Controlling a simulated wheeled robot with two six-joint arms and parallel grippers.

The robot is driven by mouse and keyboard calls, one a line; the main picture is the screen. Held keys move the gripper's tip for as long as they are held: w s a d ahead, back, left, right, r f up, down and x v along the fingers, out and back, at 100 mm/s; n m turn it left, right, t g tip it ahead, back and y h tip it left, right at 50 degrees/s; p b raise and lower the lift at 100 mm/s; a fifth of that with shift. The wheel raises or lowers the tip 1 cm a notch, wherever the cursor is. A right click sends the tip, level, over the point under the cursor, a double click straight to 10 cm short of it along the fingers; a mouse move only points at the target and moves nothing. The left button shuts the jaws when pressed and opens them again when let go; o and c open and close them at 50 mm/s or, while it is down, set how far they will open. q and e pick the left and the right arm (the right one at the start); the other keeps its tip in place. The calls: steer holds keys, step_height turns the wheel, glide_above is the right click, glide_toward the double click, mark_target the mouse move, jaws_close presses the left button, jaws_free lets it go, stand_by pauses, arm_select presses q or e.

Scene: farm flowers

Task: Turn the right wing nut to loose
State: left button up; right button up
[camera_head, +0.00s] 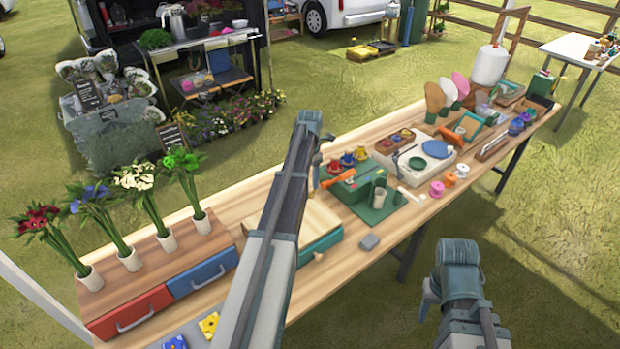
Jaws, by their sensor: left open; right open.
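I cannot make out the right wing nut; any wing nuts are too small to tell or hidden behind my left arm. My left gripper (315,170) is over the middle of the wooden table, above its far edge, open with nothing seen in it. My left arm crosses in front of a pale wooden board with a teal side (321,246) and hides much of it. My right gripper (430,298) is open and empty, over the grass in front of the table's near edge.
At the left, vases of flowers stand on a unit with red (131,311) and blue (202,275) drawers.

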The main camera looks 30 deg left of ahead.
mark_target(310, 191)
arm_select(q)
step_height(310, 191, up, 8)
steer(key=p, duration=0.6)
steer(key=shift+f, duration=0.2)
arm_select(e)
step_height(310, 191, up, 8)
steer(key=shift+f, duration=0.2)
arm_select(q)
steer(key=s+d+f+m+b, duration=0.1)
steer(key=s+d+m, duration=0.5)
steer(key=d+m, duration=0.45)
steer(key=s+d+f+m+b, duration=0.15)
steer(key=s+d+m, duration=0.45)
steer(key=d, duration=0.7)
steer(key=s+d+f+m+y+b, duration=0.1)
steer(key=s+d+f+m+b, duration=0.1)
steer(key=s+d+m, duration=1.1)
steer(key=s+m, duration=0.2)
steer(key=m, duration=0.4)
steer(key=shift+s+d, duration=0.15)
steer(key=shift+d, duration=0.05)
arm_select(e)
step_height(310, 191, down, 5)
steer(key=shift+r, duration=0.1)
